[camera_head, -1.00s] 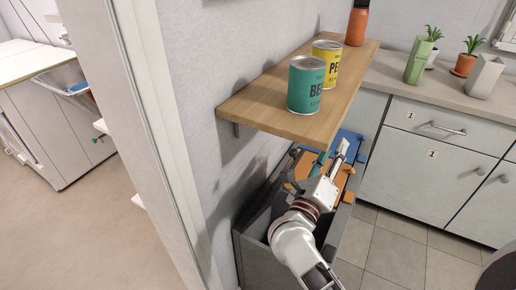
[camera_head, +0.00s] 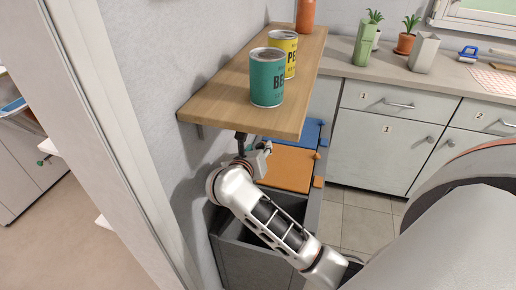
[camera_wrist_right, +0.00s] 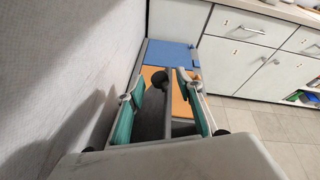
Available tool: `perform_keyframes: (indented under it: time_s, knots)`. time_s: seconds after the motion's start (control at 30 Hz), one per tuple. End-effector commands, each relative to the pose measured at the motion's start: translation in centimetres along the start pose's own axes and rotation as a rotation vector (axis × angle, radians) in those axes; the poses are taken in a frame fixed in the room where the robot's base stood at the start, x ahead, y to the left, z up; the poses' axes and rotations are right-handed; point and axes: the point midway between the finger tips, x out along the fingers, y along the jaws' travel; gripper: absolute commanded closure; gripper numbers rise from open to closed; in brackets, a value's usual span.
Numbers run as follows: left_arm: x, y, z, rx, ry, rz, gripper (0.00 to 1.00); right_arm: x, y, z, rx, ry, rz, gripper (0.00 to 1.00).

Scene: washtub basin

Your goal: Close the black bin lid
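A row of bins stands against the wall under the wooden shelf. The nearest dark grey bin (camera_head: 262,262) is open at the top, and I see into its dark inside. My right gripper (camera_head: 252,147) is above the bins, just below the shelf's edge. In the right wrist view, its two green-padded fingers (camera_wrist_right: 160,112) are spread apart. A dark knob (camera_wrist_right: 160,79) and a narrow grey bar (camera_wrist_right: 167,118) show between them; I cannot tell whether this is the black lid seen edge-on or whether a finger touches it. My left gripper is not in view.
Orange (camera_head: 288,168) and blue (camera_head: 307,131) lids lie flat beyond the open bin. The wooden shelf (camera_head: 225,100) overhangs the bins and carries a green can (camera_head: 267,80) and a yellow can (camera_head: 290,45). Cabinets (camera_head: 385,150) stand to the right, with bare floor before them.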

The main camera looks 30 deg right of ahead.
Motion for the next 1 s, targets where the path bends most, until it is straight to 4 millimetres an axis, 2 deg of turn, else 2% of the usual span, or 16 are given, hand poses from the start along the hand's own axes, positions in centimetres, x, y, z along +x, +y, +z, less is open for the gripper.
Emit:
perform_keyframes:
  time_s: [0.1,0.37,0.4,0.53,0.77,1.0]
  knots:
    - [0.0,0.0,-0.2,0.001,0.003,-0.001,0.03,0.8,-0.1,0.0,-0.001,0.000,-0.001,0.64]
    - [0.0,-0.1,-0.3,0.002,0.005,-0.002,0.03,0.9,-0.1,0.0,0.000,0.000,0.000,0.64]
    - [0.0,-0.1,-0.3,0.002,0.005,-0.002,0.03,0.9,-0.1,0.0,0.000,0.000,0.000,0.67]
    - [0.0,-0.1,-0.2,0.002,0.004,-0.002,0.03,0.9,0.0,0.0,0.000,0.000,0.000,1.00]
    - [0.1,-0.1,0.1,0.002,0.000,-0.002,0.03,0.9,0.0,-0.1,0.003,0.000,0.001,1.00]
    - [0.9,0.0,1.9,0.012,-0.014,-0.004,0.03,1.3,-0.2,-1.5,0.058,-0.007,0.022,1.00]
